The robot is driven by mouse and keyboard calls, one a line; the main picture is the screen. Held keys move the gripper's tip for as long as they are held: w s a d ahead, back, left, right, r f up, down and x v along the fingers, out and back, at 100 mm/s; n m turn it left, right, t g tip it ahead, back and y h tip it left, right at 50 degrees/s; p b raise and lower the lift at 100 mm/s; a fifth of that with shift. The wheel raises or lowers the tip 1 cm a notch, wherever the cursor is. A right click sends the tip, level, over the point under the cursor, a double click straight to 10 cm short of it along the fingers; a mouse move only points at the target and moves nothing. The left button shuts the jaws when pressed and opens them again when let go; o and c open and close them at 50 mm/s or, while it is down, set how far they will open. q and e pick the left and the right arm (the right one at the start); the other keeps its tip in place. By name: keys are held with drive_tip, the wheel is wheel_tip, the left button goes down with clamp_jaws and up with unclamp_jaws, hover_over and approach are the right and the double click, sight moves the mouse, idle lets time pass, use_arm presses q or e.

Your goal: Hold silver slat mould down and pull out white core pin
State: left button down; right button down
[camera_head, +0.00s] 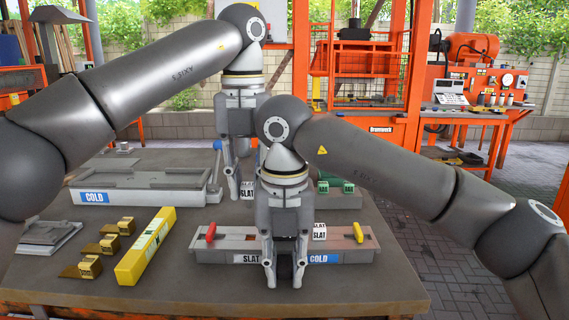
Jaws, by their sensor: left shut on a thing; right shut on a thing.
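I cannot tell whether this is the white core pin. Another white SLAT block (319,231) shows on the mould's right part.
A longer grey mould (150,197) labelled COLD lies back left. A yellow bar (146,247), several small brass-coloured blocks (108,243) and grey plates (46,238) lie left. Green blocks (336,187) stand behind. The table front is clear.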

drive_tip(key=c, duration=1.2)
unclamp_jaws()
drive_tip(key=shift+o, duration=0.2)
use_arm(q)
wheel_tip(320, 180, up, 7)
drive_tip(key=p, duration=0.7)
use_arm(e)
wheel_tip(320, 180, up, 18)
drive_tip(key=shift+r, duration=0.25)
use_arm(q)
drive_tip(key=shift+f, duration=0.1)
use_arm(e)
drive_tip(key=shift+f, duration=0.1)
